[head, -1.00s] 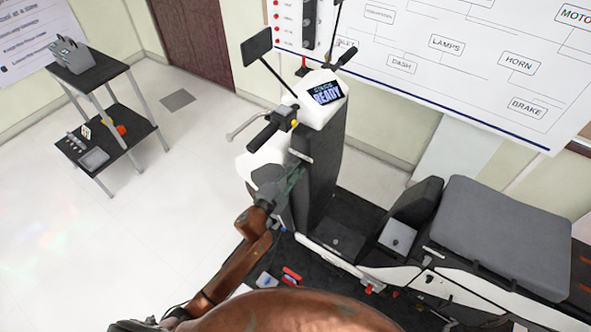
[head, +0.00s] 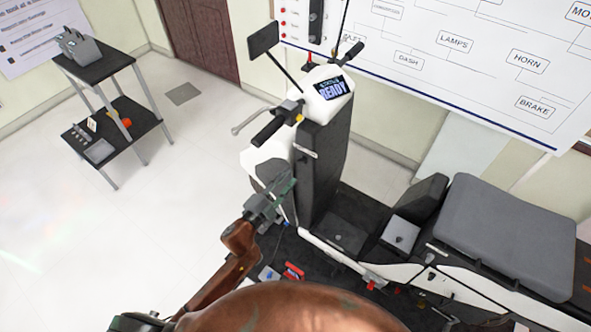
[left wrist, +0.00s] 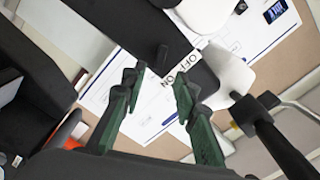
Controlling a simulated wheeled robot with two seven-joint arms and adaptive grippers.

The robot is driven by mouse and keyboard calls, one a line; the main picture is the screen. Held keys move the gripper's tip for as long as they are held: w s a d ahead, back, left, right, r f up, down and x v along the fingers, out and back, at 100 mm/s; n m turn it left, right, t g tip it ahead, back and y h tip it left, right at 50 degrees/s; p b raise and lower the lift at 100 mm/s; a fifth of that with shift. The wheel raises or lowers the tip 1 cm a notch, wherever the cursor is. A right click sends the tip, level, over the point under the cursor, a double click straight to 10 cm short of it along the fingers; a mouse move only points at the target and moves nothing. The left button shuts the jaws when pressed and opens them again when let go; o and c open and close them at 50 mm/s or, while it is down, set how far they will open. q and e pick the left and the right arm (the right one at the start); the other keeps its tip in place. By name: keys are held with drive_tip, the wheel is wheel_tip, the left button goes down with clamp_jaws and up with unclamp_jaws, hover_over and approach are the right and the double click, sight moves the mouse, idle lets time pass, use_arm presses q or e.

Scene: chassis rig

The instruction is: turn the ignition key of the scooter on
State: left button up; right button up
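The scooter (head: 325,165) stands with its dark column facing me, and its display (head: 333,88) reads READY. In the left wrist view a small dark upright piece, seemingly the ignition key (left wrist: 162,56), stands out from the black column beside a white OFF-ON label (left wrist: 178,65). I cannot tell which mark it points to. The label shows as a pale strip in the head view (head: 305,151); the key is too small there. My left gripper (head: 289,188) is open just in front of the column. Its green fingers (left wrist: 160,82) are apart, empty, with the key beyond the tips. My right gripper is out of view.
The handlebar grip (head: 270,127) and mirror (head: 263,38) stick out above my left gripper. The seat (head: 505,235) is at right. Red-handled items (head: 293,270) lie on the dark floor mat. A small shelf cart (head: 110,105) stands far left; floor between is clear.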

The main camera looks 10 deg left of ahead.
use_arm(q)
drive_tip(key=v, duration=0.4)
idle(0.4)
drive_tip(key=a+f+n+g+y, duration=0.2)
drive_tip(key=a+f, duration=0.2)
drive_tip(key=f, duration=0.7)
drive_tip(key=a+f+n+g+y, duration=0.15)
drive_tip(key=a+f, duration=0.25)
drive_tip(key=f, duration=0.7)
drive_tip(key=s+a+f+n+g+y, duration=0.1)
drive_tip(key=s+a+f+n, duration=0.1)
drive_tip(key=s+f, duration=0.35)
drive_tip(key=s+a+f+n+g+y+b, duration=0.1)
drive_tip(key=s+a+f, duration=0.1)
drive_tip(key=f, duration=0.6)
drive_tip(key=s+a+f+n+g+y, duration=0.1)
drive_tip(key=s+a+f+n, duration=0.1)
drive_tip(key=s+f, duration=0.35)
drive_tip(key=s+f+n+g, duration=0.2)
drive_tip(key=s+f, duration=0.6)
drive_tip(key=s, duration=0.5)
drive_tip(key=s+a+f+n+g, duration=0.1)
drive_tip(key=s+f+g, duration=0.3)
drive_tip(key=s+f, duration=0.5)
drive_tip(key=s+a+f+n+g+b, duration=0.1)
drive_tip(key=s+f+n+g, duration=0.2)
drive_tip(key=s+f, duration=0.5)
drive_tip(key=s, duration=0.8)
drive_tip(key=shift+s+f+n, duration=0.3)
drive_tip(key=shift+f+n, duration=0.05)
